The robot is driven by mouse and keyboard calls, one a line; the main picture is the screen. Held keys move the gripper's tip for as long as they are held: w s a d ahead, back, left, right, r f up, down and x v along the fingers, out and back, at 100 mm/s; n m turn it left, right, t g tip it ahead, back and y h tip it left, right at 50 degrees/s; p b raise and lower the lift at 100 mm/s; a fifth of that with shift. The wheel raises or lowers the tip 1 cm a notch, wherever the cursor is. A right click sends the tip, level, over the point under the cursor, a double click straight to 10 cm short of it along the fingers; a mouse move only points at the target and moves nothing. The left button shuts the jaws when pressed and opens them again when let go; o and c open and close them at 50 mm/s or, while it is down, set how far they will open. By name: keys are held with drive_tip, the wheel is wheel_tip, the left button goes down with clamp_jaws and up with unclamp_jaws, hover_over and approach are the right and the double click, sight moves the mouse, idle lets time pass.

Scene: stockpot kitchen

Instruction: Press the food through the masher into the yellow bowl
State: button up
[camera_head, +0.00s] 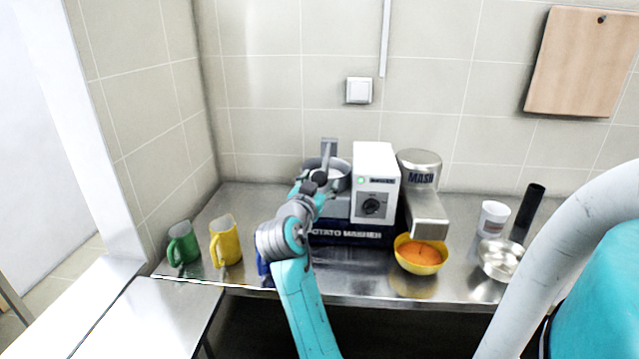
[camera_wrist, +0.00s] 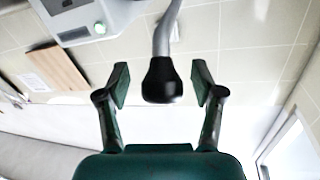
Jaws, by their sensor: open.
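The masher stands against the back wall in the head view. It has a white box (camera_head: 375,160) with a dial and green light, a navy base (camera_head: 345,238) lettered potato masher, a grey round hopper (camera_head: 342,170), and a metal MASH cylinder with a spout (camera_head: 428,218). The yellow bowl (camera_head: 433,268) sits under the spout, with orange food (camera_head: 420,253) in it. My gripper (camera_head: 318,182) is at the hopper. In the wrist view my gripper (camera_wrist: 162,85) is open, with the black knob (camera_wrist: 162,80) of a grey lever (camera_wrist: 165,35) between its fingers, gaps on both sides. The hopper's inside is hidden.
A green mug (camera_head: 183,243) and a yellow mug (camera_head: 226,241) stand left of my arm; a blue thing is mostly hidden behind it. A white cup (camera_head: 492,218), a metal bowl (camera_head: 499,260) and a dark cylinder (camera_head: 527,212) are right of the yellow bowl.

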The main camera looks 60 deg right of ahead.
drive_tip(key=s+a, duration=0.2)
drive_tip(key=a, duration=0.9)
drive_tip(key=shift+a, duration=0.3)
drive_tip(key=shift+s, duration=0.1)
drive_tip(key=s+a+f+n+t+y, duration=0.2)
drive_tip(key=a+f+n+t+y, duration=0.3)
drive_tip(key=a+f+n, duration=0.6)
drive_tip(key=s+a+f+n+t+y, duration=0.2)
drive_tip(key=a+f+n+t+y, duration=0.3)
drive_tip(key=a+f, duration=0.7)
drive_tip(key=s+a+f+n+t+y, duration=0.15)
drive_tip(key=s+a+f+y, duration=0.4)
drive_tip(key=s, duration=0.55)
drive_tip(key=s+a+r+y, duration=0.2)
drive_tip(key=s+a, duration=0.2)
drive_tip(key=s, duration=0.9)
drive_tip(key=shift+a, duration=0.15)
